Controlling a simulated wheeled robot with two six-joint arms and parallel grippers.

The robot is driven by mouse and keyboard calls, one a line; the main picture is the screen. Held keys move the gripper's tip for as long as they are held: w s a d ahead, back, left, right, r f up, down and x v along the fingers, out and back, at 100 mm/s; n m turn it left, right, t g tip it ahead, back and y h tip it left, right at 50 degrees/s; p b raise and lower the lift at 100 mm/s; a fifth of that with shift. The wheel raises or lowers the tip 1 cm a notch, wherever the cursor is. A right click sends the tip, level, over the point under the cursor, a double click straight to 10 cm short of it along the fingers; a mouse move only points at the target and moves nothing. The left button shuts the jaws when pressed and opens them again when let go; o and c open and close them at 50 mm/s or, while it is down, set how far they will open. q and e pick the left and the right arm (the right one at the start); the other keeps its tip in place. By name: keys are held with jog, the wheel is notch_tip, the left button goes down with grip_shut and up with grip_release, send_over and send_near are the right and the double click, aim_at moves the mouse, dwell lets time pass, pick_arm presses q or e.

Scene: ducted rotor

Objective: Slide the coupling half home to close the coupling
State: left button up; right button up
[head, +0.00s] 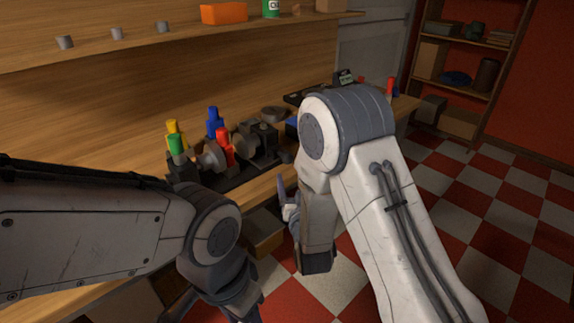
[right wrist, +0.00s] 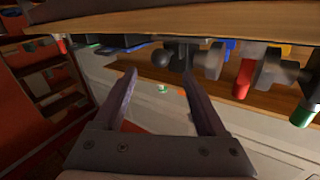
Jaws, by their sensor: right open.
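Two grey coupling halves, one on the left (head: 212,157) and one on the right (head: 243,145), sit on a dark base on the bench. They face each other with a gap between them, and a red-topped piece (head: 225,148) stands in front of the gap. Both halves also show in the right wrist view, upside down, at its upper right (right wrist: 268,69). My right gripper (right wrist: 160,75) is open and empty, off the bench's front edge and apart from the coupling. My left gripper (head: 237,300) hangs low at the bottom of the head view; its fingertips are unclear.
Green (head: 176,144), yellow (head: 172,128) and blue (head: 215,122) upright pieces crowd around the coupling. A dark block (head: 262,138) stands right of it. A shelf (head: 150,40) with small items runs above the bench. Checkered floor lies in front.

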aim_at(288, 163)
jog(key=w, duration=0.6)
jog(key=w+p, duration=0.1)
jog(key=w, duration=0.3)
jog(key=shift+w+a, duration=0.1)
jog(key=shift+a, duration=0.3)
grip_shut()
